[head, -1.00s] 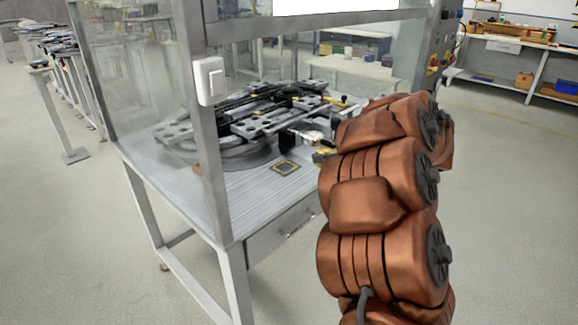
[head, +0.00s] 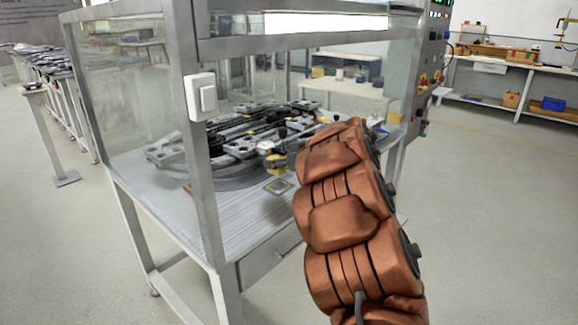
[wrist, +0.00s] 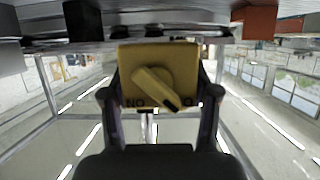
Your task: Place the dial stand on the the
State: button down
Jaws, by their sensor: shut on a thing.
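The dial stand is a yellow block with a knob. In the wrist view the dial stand (wrist: 185,62) sits between the two dark fingers of my gripper (wrist: 160,100), with its knob and dark letters facing the camera. In the head view the dial stand (head: 279,168) looks small, just left of my brown arm. My gripper (head: 268,150) is shut on it and partly hidden by the arm. A dark square pad with a gold rim (head: 278,186) lies flat on the grey bench top, appearing just below the dial stand. The gap between them cannot be judged.
A ring track (head: 165,154) with dark and grey parts stands on the bench (head: 185,208) behind the pad. A metal post with a white switch box (head: 202,97) rises at the near corner. The bench front right of the pad is covered by my arm.

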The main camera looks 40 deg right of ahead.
jog(key=shift+w+a+r, duration=0.1)
jog(key=shift+w, duration=0.2)
jog(key=shift+f+b, duration=0.8)
jog(key=shift+f, duration=0.95)
jog(key=shift+r, duration=0.1)
jog(key=shift+f+p, duration=0.3)
jog(key=shift+f, duration=0.25)
